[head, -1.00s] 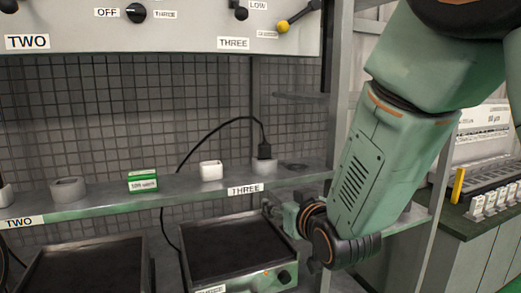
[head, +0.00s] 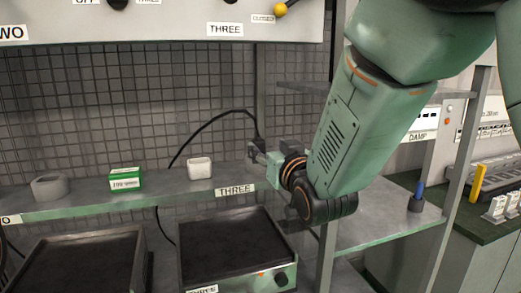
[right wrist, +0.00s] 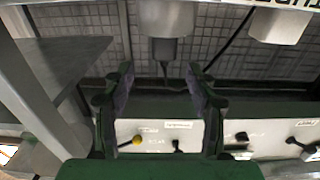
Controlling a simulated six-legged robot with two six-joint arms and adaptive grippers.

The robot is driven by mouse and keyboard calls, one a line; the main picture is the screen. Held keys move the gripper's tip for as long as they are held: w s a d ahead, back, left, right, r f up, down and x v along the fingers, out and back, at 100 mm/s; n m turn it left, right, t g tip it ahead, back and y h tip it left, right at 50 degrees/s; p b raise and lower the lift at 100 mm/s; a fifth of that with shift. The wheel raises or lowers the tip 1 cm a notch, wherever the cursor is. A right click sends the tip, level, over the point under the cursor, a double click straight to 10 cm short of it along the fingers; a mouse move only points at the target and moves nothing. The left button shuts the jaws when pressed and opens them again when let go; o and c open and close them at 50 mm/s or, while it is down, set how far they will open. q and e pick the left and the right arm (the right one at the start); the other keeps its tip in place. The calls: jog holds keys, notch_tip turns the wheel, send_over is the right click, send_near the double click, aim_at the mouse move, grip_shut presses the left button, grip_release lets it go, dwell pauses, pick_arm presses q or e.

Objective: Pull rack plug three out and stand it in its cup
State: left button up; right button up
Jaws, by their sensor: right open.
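The plug of rack three, with a black cord, stands on the shelf above the THREE label (head: 235,189). In the head view my right gripper (head: 258,152) largely covers it. In the right wrist view the plug (right wrist: 163,48) is grey, with the cord at its end. My right gripper (right wrist: 160,80) is open there, its fingers spread to either side of the plug's line, with nothing between them. A white open-topped cup (head: 200,169) stands on the shelf left of the plug; a white cup-like shape (right wrist: 280,25) shows at the wrist view's upper right. My left gripper is out of view.
A green box (head: 126,180) and a grey ring-shaped holder (head: 49,188) stand farther left on the shelf. The black cord (head: 205,124) arcs behind the shelf. A dark tray (head: 232,245) lies below. A control panel (head: 160,22) hangs above.

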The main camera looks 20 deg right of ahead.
aim_at(260, 144)
jog(key=shift+w+a, duration=0.15)
jog(key=shift+w, duration=0.25)
jog(key=w, duration=0.1)
jog(key=w+p, duration=0.1)
jog(key=w, duration=0.3)
jog(key=shift+w+a+f, duration=0.2)
jog(key=shift+f, duration=0.1)
jog(key=shift+s+r, duration=0.15)
jog(key=shift+w+a, duration=0.1)
jog(key=shift+w, duration=0.15)
jog(key=c, duration=0.4)
jog(key=shift+s, duration=0.15)
jog(key=c, duration=0.4)
grip_shut()
notch_tip(260, 144, up, 10)
jog(key=shift+f, duration=0.1)
